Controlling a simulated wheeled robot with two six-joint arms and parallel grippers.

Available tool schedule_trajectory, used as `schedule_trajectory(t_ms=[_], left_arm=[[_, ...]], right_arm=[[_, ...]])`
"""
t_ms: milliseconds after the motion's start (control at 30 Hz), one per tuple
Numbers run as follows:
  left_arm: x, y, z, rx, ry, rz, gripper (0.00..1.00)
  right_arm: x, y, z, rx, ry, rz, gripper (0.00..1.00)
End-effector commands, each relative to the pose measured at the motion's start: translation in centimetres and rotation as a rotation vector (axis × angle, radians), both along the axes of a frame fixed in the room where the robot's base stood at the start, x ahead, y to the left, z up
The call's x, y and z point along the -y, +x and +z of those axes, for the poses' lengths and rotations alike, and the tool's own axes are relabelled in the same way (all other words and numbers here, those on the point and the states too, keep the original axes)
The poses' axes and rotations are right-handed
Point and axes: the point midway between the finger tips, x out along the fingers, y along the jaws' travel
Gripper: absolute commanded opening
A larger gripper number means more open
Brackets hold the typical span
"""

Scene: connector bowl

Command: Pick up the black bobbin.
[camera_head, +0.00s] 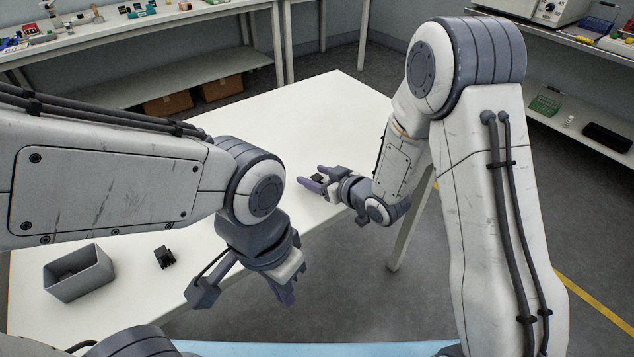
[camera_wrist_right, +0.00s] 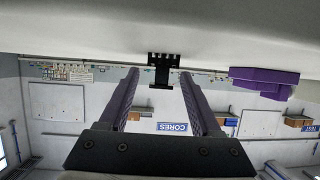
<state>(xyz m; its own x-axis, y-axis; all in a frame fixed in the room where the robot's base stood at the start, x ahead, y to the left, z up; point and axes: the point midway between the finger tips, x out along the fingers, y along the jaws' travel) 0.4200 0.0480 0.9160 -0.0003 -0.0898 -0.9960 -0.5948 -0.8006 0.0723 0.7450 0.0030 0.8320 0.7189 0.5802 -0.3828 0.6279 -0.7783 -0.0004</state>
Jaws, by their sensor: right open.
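The black bobbin (camera_wrist_right: 163,72), with a row of short prongs, stands on the white table in the right wrist view, where the picture is upside down. It lies ahead of and between the fingertips of my right gripper (camera_wrist_right: 158,78), with a gap to each finger. In the head view my right gripper (camera_head: 316,179) is open over the table's right part, with a small dark patch (camera_head: 318,177) between its purple fingers. My left gripper (camera_head: 290,288) hangs fingers down near the table's front edge, its jaw gap unclear.
A grey bin (camera_head: 78,283) with dark contents stands at the table's left. A small black part (camera_head: 164,257) lies right of it. A purple part (camera_wrist_right: 262,82) is beside my right fingers in the wrist view. The white table's (camera_head: 300,100) far part is clear.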

Motion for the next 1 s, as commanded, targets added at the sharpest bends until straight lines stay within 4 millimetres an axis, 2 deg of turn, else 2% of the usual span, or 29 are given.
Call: schedule_trajectory(t_ms=[167,200,333,767,867,1000], left_arm=[[0.0,0.0,0.0,0.000,0.000,0.000,0.00],[0.0,0.0,0.0,0.000,0.000,0.000,0.00],[0.0,0.0,0.0,0.000,0.000,0.000,0.00],[0.0,0.0,0.1,0.000,0.000,0.000,0.00],[0.0,0.0,0.2,0.000,0.000,0.000,0.00],[0.0,0.0,0.6,0.000,0.000,0.000,0.00]], right_arm=[[0.0,0.0,0.0,0.000,0.000,0.000,0.65],[0.0,0.0,0.0,0.000,0.000,0.000,0.50],[0.0,0.0,0.0,0.000,0.000,0.000,0.00],[0.0,0.0,0.6,0.003,0.000,0.001,0.00],[0.0,0.0,1.6,0.005,0.000,0.001,0.00],[0.0,0.0,4.1,0.006,0.000,0.001,0.00]])
